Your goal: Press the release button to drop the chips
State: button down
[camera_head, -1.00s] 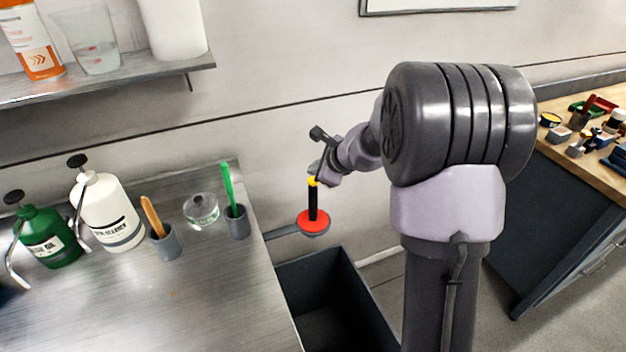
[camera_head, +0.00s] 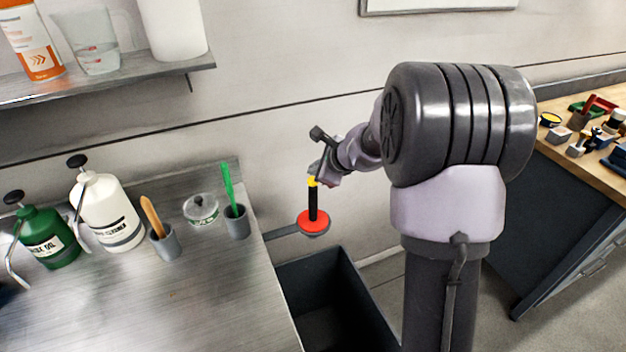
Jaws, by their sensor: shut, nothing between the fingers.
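A tool with a red disc (camera_head: 313,222), an upright black handle (camera_head: 313,203) and a yellow button (camera_head: 313,181) on top stands beside the bench. Its disc sits at the end of a grey bracket (camera_head: 283,231), near the dark open bin (camera_head: 335,268). My gripper (camera_head: 316,174) is shut and empty, at the yellow button from above. It partly hides the button's top; I cannot tell whether it touches or presses it. Something grey shows under the disc's edge, but I cannot tell whether it is chips. No chips can be made out in the bin.
A metal bench (camera_head: 180,290) at left holds a green oil bottle (camera_head: 48,238), a white cleaner bottle (camera_head: 105,212), a glass jar (camera_head: 202,210) and two grey cups. A shelf (camera_head: 110,78) hangs above. A wooden worktop (camera_head: 575,140) with tools stands at right.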

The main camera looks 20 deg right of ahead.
jog(key=shift+f, duration=0.1)
jog(key=shift+f+b, duration=0.35)
jog(key=shift+b, duration=0.2)
jog(key=shift+f+b, duration=0.6)
jog(key=shift+b, duration=0.05)
dwell(0.7)
dwell(0.3)
jog(key=shift+r+p, duration=0.9)
jog(key=shift+r, duration=0.1)
notch_tip(320, 180, up, 5)
jog(key=p, duration=0.4)
jog(key=shift+r+p, duration=0.1)
jog(key=shift+p, duration=0.2)
